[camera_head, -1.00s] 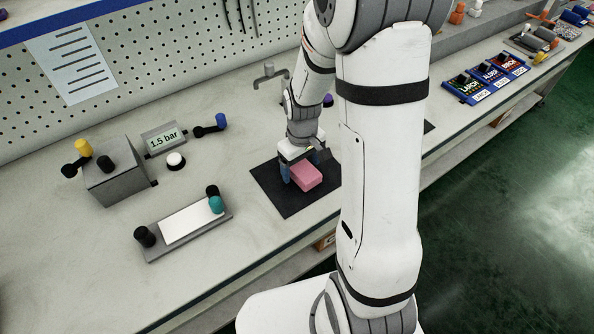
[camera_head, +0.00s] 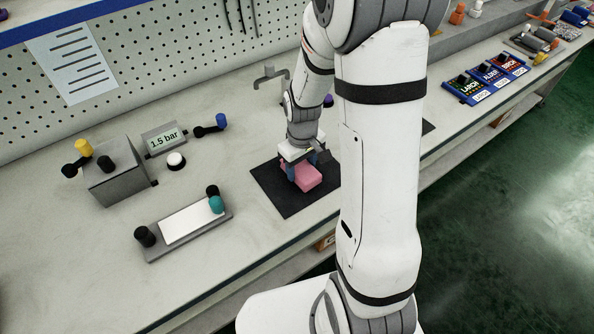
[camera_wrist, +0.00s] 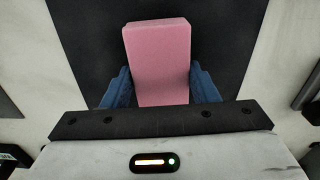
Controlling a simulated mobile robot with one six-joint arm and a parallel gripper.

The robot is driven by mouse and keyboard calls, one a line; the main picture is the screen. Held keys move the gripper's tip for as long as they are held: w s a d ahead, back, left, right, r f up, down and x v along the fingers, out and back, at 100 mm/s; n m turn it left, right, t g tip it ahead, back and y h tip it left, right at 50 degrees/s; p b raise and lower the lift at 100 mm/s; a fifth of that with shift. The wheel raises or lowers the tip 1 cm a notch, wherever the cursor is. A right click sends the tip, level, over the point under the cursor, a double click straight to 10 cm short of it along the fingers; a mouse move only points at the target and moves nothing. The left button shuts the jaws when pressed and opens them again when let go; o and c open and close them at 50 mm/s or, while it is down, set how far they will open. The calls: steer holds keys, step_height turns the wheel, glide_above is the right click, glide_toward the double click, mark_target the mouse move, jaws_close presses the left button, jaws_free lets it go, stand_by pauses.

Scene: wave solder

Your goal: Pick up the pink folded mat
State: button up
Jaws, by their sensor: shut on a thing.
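The pink folded mat (camera_head: 306,181) is a small pink block in the head view, on the black mat (camera_head: 275,190) on the bench. It also shows in the wrist view (camera_wrist: 160,55), standing out between two blue fingers. My gripper (camera_head: 304,173) is over it, with the fingers shut on its two sides. In the wrist view my gripper (camera_wrist: 161,88) has one finger against each side of the pink block. I cannot tell any gap between the block and the black mat below it.
A grey tray with a white plate (camera_head: 188,222) and knobs lies left of the black mat. A grey box with knobs (camera_head: 112,175) and a 1.5 bar display (camera_head: 164,139) stand further left. A grey tap-like hook (camera_head: 268,75) rises behind. Blue labelled boxes (camera_head: 484,79) are at the right.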

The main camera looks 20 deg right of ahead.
mark_target(302, 168)
step_height(302, 168, up, 10)
stand_by(0.5)
stand_by(0.4)
